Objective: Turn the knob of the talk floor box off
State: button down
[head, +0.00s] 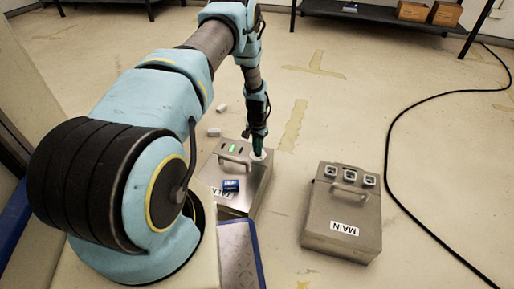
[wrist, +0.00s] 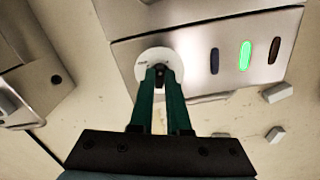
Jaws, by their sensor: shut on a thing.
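The knob (wrist: 160,76) is a small dark piece on a round white dial (wrist: 146,62). My gripper (wrist: 161,74) points down over the dial with its green fingers close together on the knob. In the head view my gripper (head: 258,153) is at the box's far right corner. The fingers hide part of the knob.
A metal box labelled MAIN (head: 343,215) with several dark sockets stands to the right. A small blue object (head: 231,185) lies on the talk box. Small grey blocks (head: 214,132) lie on the floor beyond it. A black cable (head: 400,115) curves along the right.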

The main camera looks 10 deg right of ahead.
jog(key=n, duration=0.6)
jog(key=shift+s+d+n, duration=0.1)
jog(key=shift+n, duration=0.2)
jog(key=n, duration=0.5)
jog(key=shift+d+n, duration=0.1)
jog(key=shift+n, duration=0.3)
jog(key=c, duration=0.9)
grip_release()
jog(key=shift+r+p, duration=1.5)
jog(key=shift+r, duration=3.9)
